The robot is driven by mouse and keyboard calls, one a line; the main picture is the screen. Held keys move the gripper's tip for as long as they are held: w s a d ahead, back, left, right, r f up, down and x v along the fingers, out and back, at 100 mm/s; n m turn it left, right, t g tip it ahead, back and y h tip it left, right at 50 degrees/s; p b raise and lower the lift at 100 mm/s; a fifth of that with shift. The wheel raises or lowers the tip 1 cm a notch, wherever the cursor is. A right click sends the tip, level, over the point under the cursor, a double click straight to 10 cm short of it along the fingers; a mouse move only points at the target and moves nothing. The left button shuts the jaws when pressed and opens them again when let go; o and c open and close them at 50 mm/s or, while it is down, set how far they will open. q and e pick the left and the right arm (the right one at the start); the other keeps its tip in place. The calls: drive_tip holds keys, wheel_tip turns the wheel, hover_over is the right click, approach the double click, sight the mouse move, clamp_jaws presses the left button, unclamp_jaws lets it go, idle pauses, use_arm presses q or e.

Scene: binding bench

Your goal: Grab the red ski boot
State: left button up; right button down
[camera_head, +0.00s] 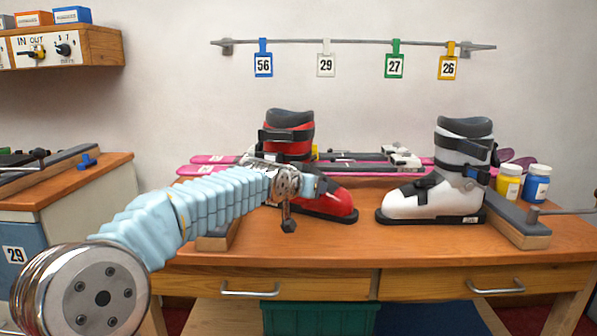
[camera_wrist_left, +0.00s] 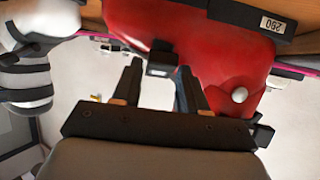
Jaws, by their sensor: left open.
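The red ski boot (camera_head: 335,200) stands upright on the wooden bench, its toe pointing right. Its dark cuff top shows above my left arm, and its middle is partly hidden behind my wrist. In the left wrist view the red boot (camera_wrist_left: 230,60) fills the upper middle, upside down. My left gripper (camera_wrist_left: 159,85) is open, its two fingers pointing at the boot's side. A dark buckle (camera_wrist_left: 162,60) appears between the fingertips; I cannot tell whether they touch it. My right gripper is not in view.
A white and grey boot (camera_head: 430,200) stands to the right on the bench (camera_head: 330,250). Pink skis (camera_head: 215,160) lie behind the boots. Yellow (camera_head: 508,185) and blue (camera_head: 537,187) jars stand at the right. Numbered tags hang from a wall rail (camera_head: 360,42).

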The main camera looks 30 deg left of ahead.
use_arm(q)
drive_tip(key=shift+w+f, duration=0.1)
drive_tip(key=shift+w, duration=0.15)
clamp_jaws()
idle(1.2)
